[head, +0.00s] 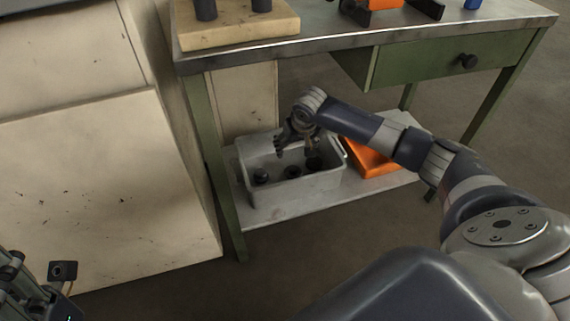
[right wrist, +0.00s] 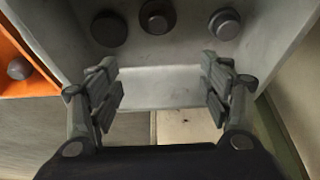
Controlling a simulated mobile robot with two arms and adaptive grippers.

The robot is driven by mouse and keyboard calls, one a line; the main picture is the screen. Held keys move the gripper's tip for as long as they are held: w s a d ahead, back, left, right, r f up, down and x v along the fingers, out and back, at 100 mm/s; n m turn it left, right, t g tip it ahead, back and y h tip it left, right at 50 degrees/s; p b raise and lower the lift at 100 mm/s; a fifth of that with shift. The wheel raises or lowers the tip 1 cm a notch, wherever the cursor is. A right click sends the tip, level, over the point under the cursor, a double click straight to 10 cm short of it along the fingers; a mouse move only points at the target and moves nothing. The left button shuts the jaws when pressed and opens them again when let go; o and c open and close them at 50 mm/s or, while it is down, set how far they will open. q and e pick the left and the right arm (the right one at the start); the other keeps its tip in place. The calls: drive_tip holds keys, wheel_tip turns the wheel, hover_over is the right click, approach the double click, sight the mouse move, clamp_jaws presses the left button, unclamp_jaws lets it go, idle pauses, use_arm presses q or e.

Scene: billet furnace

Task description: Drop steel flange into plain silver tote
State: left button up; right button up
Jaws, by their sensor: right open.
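The plain silver tote (head: 300,189) stands on the lower shelf of the green bench. It also shows in the right wrist view (right wrist: 162,84). Three dark round pieces lie in it: a left one (right wrist: 108,28), a brownish middle one (right wrist: 157,17) and a right one (right wrist: 225,24). I cannot tell which of them, if any, is the steel flange. My right gripper (head: 296,152) is over the tote, pointing down. In the right wrist view (right wrist: 162,92) its fingers are apart with nothing between them. Part of my left gripper shows at the lower left; its jaws are unclear.
An orange tote (head: 372,163) stands right of the silver one on the shelf (head: 275,212); a grey round piece (right wrist: 19,68) is in it. The bench top (head: 330,38) is above, with a drawer (head: 440,62). A large beige cabinet (head: 100,190) stands left.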

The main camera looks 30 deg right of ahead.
drive_tip(key=d+v, duration=0.1)
drive_tip(key=v, duration=1)
drive_tip(key=shift+a, duration=0.5)
drive_tip(key=shift+s, duration=0.2)
